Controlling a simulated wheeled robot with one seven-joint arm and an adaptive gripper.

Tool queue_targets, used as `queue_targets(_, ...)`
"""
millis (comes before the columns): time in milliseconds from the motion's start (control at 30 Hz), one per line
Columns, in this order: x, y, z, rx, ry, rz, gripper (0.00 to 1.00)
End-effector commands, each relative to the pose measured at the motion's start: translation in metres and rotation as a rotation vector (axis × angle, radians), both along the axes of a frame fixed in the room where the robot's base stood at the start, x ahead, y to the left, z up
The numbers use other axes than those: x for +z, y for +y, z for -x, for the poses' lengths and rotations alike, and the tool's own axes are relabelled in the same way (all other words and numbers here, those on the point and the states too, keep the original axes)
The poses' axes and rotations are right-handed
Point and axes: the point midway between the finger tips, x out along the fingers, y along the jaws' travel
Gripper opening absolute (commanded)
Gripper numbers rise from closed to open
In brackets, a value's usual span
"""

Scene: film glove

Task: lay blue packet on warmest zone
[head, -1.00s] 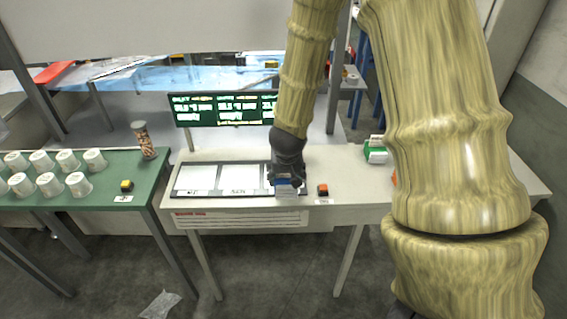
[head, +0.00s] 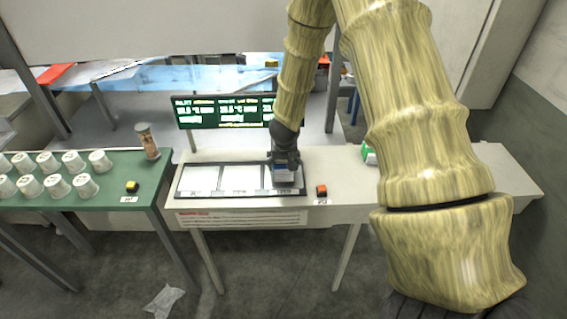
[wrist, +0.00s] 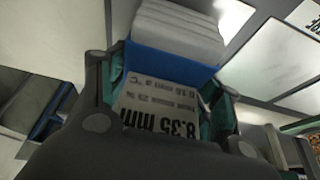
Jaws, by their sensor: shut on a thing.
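My gripper (head: 284,161) is over the rightmost of three pale zones on the dark-framed board on the white table. It is shut on the blue packet (wrist: 175,65), which shows between the fingers in the wrist view. The packet has a blue band, a white layered end and a printed label reading "8.35 mm". In the head view it sits low at the right zone (head: 284,189); I cannot tell whether it touches the surface. The middle zone (head: 241,178) and left zone (head: 199,179) are bare. The green display (head: 224,111) behind them has text too blurred to read.
An orange-topped button block (head: 321,190) stands right of the board. A green-and-white item (head: 369,154) is partly hidden by my arm. The green table (head: 112,183) at left holds several white cups, a jar (head: 147,141) and a yellow-topped block (head: 132,187).

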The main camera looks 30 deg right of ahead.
Motion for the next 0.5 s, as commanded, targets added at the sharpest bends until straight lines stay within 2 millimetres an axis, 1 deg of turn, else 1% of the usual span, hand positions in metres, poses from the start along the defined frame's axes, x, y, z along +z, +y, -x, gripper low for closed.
queue_targets(100,-0.0078,-0.0002,0.0003,0.000,0.001,-0.001,0.38)
queue_targets(200,-0.0110,0.0002,-0.0004,0.001,-0.001,0.000,0.38)
queue_targets(500,-0.0125,0.0002,-0.0003,0.001,-0.001,0.001,0.38)
